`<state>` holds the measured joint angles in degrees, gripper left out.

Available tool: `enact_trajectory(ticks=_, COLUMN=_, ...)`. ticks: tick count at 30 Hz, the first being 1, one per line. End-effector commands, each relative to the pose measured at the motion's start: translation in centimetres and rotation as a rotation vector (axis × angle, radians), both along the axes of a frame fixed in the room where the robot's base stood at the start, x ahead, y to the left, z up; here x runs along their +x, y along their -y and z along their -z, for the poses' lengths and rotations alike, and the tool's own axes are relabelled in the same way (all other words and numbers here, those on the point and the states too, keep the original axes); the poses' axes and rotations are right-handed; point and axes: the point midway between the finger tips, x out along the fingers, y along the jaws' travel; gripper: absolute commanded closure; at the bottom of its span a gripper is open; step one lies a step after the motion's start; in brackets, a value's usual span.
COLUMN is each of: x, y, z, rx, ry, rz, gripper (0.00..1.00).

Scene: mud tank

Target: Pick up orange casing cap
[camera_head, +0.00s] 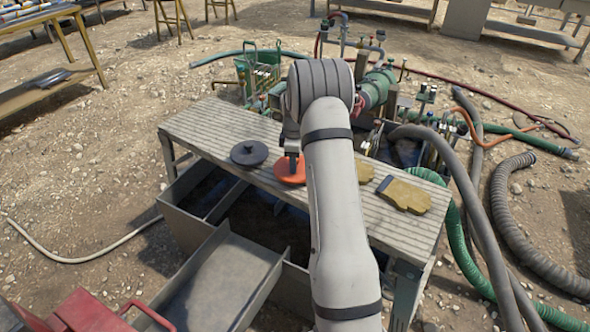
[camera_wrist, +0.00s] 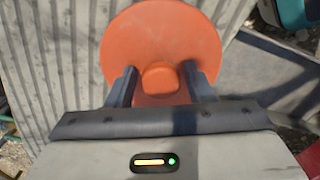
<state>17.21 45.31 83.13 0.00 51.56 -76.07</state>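The orange casing cap (camera_head: 284,174) lies flat on the ribbed metal bench top (camera_head: 222,122), partly hidden by my arm in the head view. In the wrist view the orange casing cap (camera_wrist: 160,35) is a round disc with a raised knob (camera_wrist: 160,76) near its middle. My gripper (camera_wrist: 160,82) is open, its two dark fingers over the disc on either side of the knob, with a gap on each side. In the head view my gripper (camera_head: 292,163) points down at the cap. I cannot tell whether the fingertips touch the disc.
A black cap (camera_head: 249,153) lies left of the orange one on the bench. Yellow work gloves (camera_head: 404,195) lie to the right. Open metal tank compartments (camera_head: 222,275) are below the bench's front edge. Hoses and green pump fittings (camera_head: 376,88) stand behind and to the right.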

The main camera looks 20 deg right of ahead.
Motion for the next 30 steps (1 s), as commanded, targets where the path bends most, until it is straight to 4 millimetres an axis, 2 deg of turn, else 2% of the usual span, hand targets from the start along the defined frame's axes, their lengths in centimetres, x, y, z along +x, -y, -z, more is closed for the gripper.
enact_trajectory(ticks=1, x=0.0, y=0.0, z=0.0, rx=0.000, ry=0.000, rz=0.000, gripper=0.56)
enact_trajectory(ticks=15, x=0.0, y=-0.1, z=-0.1, rx=-0.001, ry=0.001, rz=-0.001, gripper=0.93)
enact_trajectory(ticks=23, x=0.1, y=-0.1, z=-0.6, rx=-0.001, ry=0.002, rz=-0.001, gripper=0.93)
enact_trajectory(ticks=26, x=0.1, y=-0.1, z=-2.0, rx=-0.001, ry=0.003, rz=-0.001, gripper=0.93)
enact_trajectory(ticks=30, x=0.1, y=-0.1, z=-4.9, rx=-0.002, ry=0.005, rz=-0.002, gripper=0.93)
